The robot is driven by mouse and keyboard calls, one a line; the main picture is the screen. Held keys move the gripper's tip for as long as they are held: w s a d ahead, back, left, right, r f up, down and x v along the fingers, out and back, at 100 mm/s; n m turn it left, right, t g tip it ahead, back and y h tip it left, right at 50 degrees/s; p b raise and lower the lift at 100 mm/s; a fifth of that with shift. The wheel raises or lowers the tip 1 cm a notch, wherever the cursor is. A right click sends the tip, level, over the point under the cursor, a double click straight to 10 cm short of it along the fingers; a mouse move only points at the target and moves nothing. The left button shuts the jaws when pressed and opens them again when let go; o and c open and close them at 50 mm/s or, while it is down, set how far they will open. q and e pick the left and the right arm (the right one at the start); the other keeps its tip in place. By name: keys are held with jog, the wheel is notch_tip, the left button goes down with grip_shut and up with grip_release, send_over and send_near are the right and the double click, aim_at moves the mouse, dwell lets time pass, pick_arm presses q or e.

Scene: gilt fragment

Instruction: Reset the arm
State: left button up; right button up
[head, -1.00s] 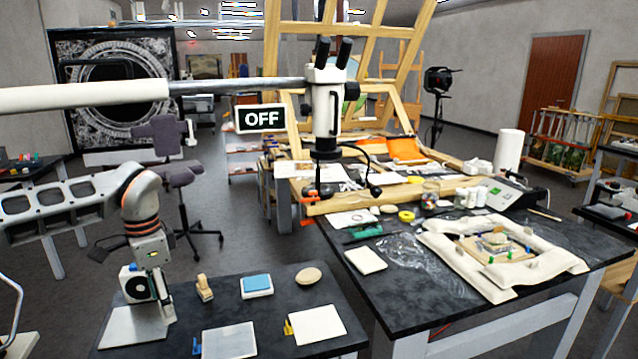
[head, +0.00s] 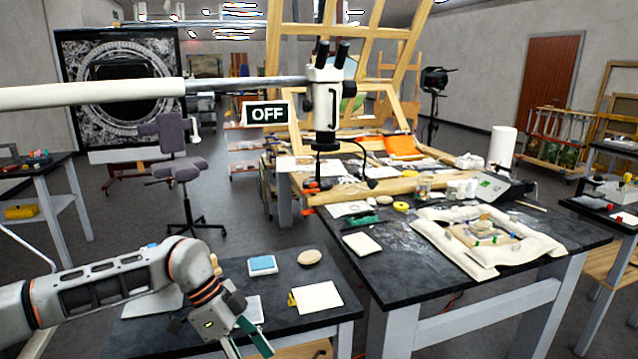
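My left arm reaches in from the lower left. Its gripper (head: 252,354) points down and to the right at the bottom edge, over the front of the near dark table (head: 280,327). Its two fingers look apart with nothing visible between them; the tips are close to the frame's edge. The arm covers part of the tabletop and the pale pads on its left side. My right gripper is out of view.
A blue-topped pad (head: 262,264), an oval beige piece (head: 310,257) and a cream square (head: 318,297) lie on the near table. The right worktable (head: 400,270) bears a padded cushion ring (head: 535,242). A microscope (head: 325,100) hangs from a long boom above.

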pick_arm(q)
jog(key=s+d+r+m+t+h, duration=0.1)
jog(key=s+d+r+h, duration=0.25)
jog(key=d+h, duration=0.5)
jog(key=s+d+r+m+t+h, duration=0.1)
jog(key=s+d+r+t+h, duration=0.3)
jog(key=d, duration=0.8)
jog(key=w+a+f+n+t+y, duration=0.4)
jog(key=a+f+n+t+y, duration=0.4)
jog(key=a+f+n+t, duration=0.45)
jog(key=s+a+f+n+g+y, duration=0.1)
jog(key=s+a+f+g+y, duration=0.1)
jog(key=s+a+f+y, duration=0.2)
jog(key=s+a+f+n+g+y, duration=0.1)
jog(key=s+a+f+y, duration=0.3)
jog(key=s+a+f, duration=0.6)
notch_tip(320, 180, down, 5)
jog(key=shift+s+a+f+n+g, duration=0.2)
jog(key=shift+a+n+g, duration=0.15)
jog(key=shift+a+g, duration=0.6)
jog(key=shift+a, duration=0.2)
